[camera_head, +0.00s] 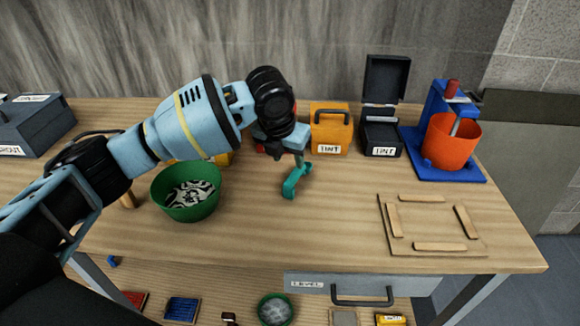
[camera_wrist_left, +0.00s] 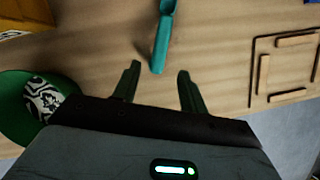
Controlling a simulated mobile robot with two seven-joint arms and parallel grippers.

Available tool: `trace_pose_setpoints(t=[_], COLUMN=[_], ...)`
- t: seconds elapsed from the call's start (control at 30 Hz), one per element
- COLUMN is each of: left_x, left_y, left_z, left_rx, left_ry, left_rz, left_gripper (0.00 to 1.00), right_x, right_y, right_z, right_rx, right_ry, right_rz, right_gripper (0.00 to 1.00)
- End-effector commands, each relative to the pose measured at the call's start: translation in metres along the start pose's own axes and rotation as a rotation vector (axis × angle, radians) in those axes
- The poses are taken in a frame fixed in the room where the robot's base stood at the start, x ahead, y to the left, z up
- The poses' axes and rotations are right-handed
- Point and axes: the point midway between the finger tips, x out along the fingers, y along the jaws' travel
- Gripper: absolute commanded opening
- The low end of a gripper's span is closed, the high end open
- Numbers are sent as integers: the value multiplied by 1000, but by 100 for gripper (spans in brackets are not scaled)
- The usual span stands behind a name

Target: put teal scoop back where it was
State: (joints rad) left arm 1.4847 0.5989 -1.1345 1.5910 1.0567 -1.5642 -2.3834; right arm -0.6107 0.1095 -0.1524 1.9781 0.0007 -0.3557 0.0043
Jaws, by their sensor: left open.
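The teal scoop (camera_head: 291,186) is on the wooden table near the middle, just below my left gripper (camera_head: 299,150) in the head view. In the left wrist view the scoop (camera_wrist_left: 162,40) lies ahead, and its near end points towards the gap between my open left fingers (camera_wrist_left: 157,78). The fingers show nothing gripped between them. The gripper hides part of the scoop's far end in the head view. My right gripper is not in view.
A green bowl (camera_head: 207,207) with patterned contents stands left. Orange (camera_head: 331,128) and dark (camera_head: 381,138) TINT boxes stand behind. An orange bucket (camera_head: 450,142) sits on a blue stand (camera_head: 421,168) at right. A wooden frame (camera_head: 480,250) lies front right. The front middle is clear.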

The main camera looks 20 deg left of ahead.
Motion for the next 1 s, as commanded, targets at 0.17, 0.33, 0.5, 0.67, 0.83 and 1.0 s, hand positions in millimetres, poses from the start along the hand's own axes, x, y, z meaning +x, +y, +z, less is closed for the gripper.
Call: trace_pose_setpoints(t=[0.17,0.33,0.5,0.67,0.83,1.0], left_x=[-21,-26,-26,-26,-26,-26], left_y=[0,0,0,0,0,0], left_z=[0,0,0,0,0,0], left_rx=[0,1,0,0,0,0], left_ry=[0,2,2,2,2,2], left_rz=[1,0,0,0,0,0], left_gripper=[43,43,43,43,43,43], right_x=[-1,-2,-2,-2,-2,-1], right_y=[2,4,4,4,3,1], right_z=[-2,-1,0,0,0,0], right_rx=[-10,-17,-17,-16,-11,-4], right_ry=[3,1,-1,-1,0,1], right_rz=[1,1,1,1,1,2], right_gripper=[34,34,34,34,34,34])
